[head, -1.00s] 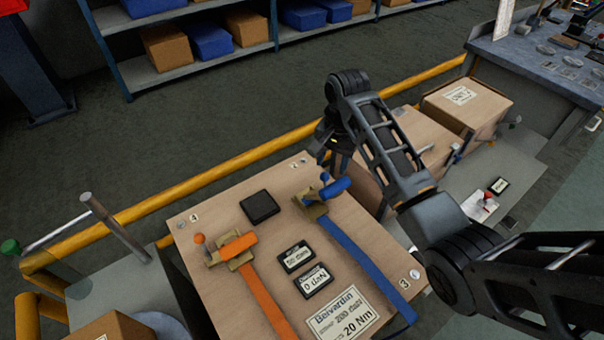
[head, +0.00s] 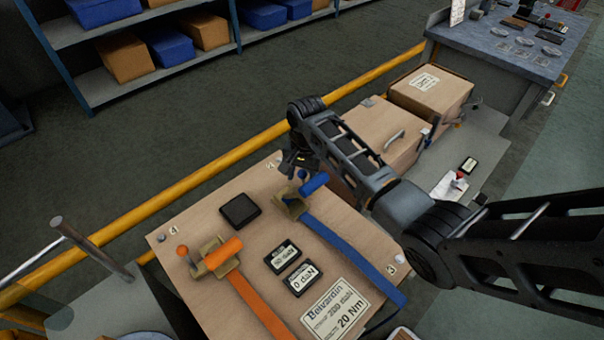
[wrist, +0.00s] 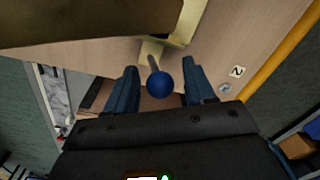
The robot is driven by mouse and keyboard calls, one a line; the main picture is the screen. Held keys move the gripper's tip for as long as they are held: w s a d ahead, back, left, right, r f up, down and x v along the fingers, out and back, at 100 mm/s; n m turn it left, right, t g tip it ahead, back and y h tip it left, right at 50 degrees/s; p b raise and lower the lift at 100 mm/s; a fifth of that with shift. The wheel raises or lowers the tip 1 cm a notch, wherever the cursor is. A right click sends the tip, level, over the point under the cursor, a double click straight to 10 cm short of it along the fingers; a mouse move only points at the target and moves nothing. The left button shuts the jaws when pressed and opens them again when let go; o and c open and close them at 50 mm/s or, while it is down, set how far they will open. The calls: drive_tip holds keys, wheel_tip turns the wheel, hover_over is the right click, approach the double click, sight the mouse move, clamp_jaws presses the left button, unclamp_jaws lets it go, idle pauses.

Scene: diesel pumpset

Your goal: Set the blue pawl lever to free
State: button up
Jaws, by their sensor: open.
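The blue pawl lever shows as a ball knob (wrist: 160,84) on a thin stem in the wrist view. The stem runs to the tan ratchet body of the blue strap tensioner (head: 291,206), at the box top's far side. My gripper (wrist: 160,66) is open, with one finger on each side of the knob and a gap visible on both sides. In the head view my gripper (head: 298,163) is at the knob, low over the far edge of the box top. Whether it touches the knob is not clear.
An orange ratchet (head: 216,257) with an orange strap stands at left on the same box top (head: 185,222). A black square block (head: 240,210) and two small displays (head: 282,257) lie between the straps. A yellow rail (head: 215,165) runs behind. Cartons (head: 430,92) stand at right.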

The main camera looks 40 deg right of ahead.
clamp_jaws()
idle(0.3)
idle(0.3)
